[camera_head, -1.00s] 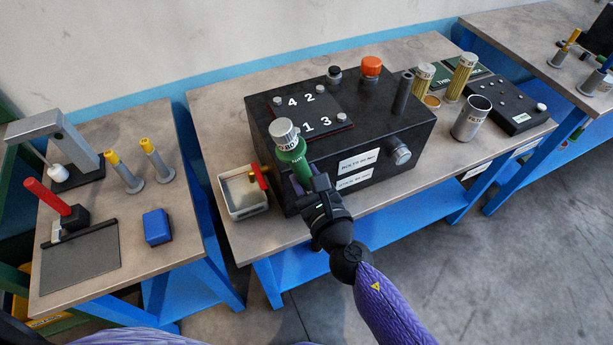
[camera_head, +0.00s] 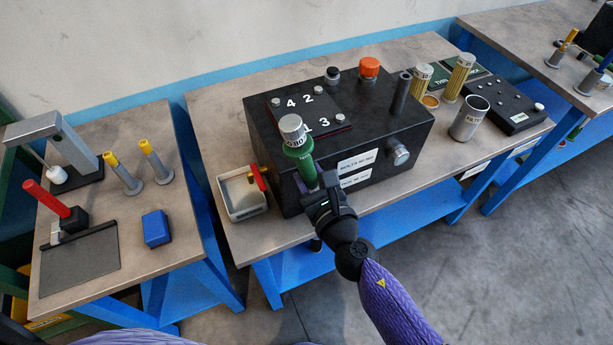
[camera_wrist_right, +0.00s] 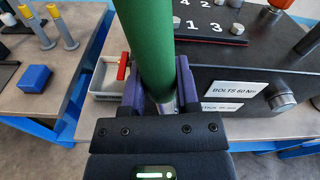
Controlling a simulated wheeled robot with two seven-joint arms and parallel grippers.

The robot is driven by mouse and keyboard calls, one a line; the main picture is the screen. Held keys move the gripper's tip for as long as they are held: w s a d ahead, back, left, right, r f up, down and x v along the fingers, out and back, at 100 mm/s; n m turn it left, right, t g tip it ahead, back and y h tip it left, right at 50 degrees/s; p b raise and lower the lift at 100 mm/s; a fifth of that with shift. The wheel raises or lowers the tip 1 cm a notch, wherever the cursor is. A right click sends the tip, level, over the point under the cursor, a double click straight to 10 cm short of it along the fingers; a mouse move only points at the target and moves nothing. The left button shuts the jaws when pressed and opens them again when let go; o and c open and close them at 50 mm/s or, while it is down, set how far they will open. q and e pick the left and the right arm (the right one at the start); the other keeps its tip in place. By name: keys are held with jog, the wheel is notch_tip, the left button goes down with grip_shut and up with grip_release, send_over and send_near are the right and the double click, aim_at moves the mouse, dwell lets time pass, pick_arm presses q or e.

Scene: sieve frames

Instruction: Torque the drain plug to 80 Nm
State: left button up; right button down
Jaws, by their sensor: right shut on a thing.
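My right gripper (camera_head: 312,190) is shut on a green tool (camera_head: 302,162) with a silver, marked cap on top. The tool stands nearly upright in front of the left part of the black box (camera_head: 270,187). In the right wrist view the green tool (camera_wrist_right: 147,45) passes between the purple fingers (camera_wrist_right: 160,92), with a metal part below them. A round grey plug-like knob (camera_head: 398,154) sticks out of the box's front face, right of two white labels (camera_head: 357,162); the upper one reads about bolts at 60 Nm. My left gripper is not in view.
A light tray (camera_head: 244,213) with a red-handled part (camera_head: 259,176) stands left of the box. An orange cap (camera_head: 369,67) and a dark upright tube (camera_head: 401,92) rise from the box top. A metal cup (camera_head: 470,118) stands to the right. The left table (camera_head: 150,205) is separate.

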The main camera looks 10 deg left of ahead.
jog(key=shift+w+d, duration=0.2)
jog(key=shift+d, duration=0.1)
jog(key=shift+d+r+m, duration=0.1)
jog(key=shift+m, duration=0.2)
jog(key=shift+w+d, duration=0.1)
jog(key=shift+w, duration=0.05)
jog(key=shift+w+d+r+m, duration=0.15)
jog(key=shift+w+d+m, duration=0.15)
jog(key=shift+d, duration=0.1)
jog(key=shift+w+d, duration=0.1)
dwell(0.3)
